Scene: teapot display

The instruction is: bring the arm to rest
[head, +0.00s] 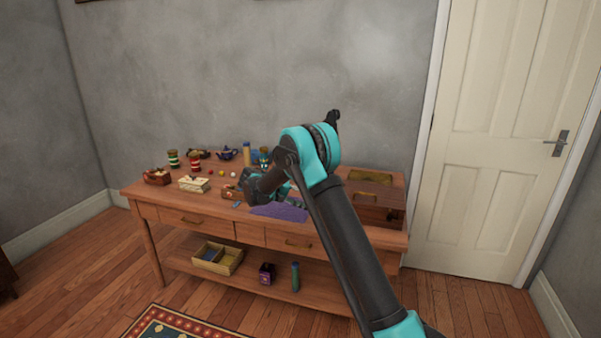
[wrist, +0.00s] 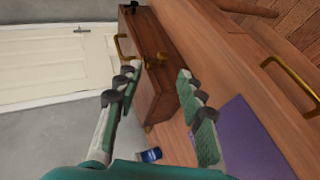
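My gripper (wrist: 158,75) is open in the wrist view, its two green-padded fingers spread apart with nothing held between them. Beyond the fingertips is a dark wooden box (wrist: 141,52) with brass fittings; whether the fingers touch it I cannot tell. In the head view my arm reaches up from the lower right, bends at a teal joint and comes down over the table (head: 330,232). My fingers cannot be made out clearly there.
A purple cloth (head: 280,213) lies at the table's front edge. The wooden box (head: 378,214) stands at the right end. A blue teapot (head: 227,153), striped canisters and small boxes crowd the left. The lower shelf holds a divided tray (head: 218,258). A door (head: 505,140) is right.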

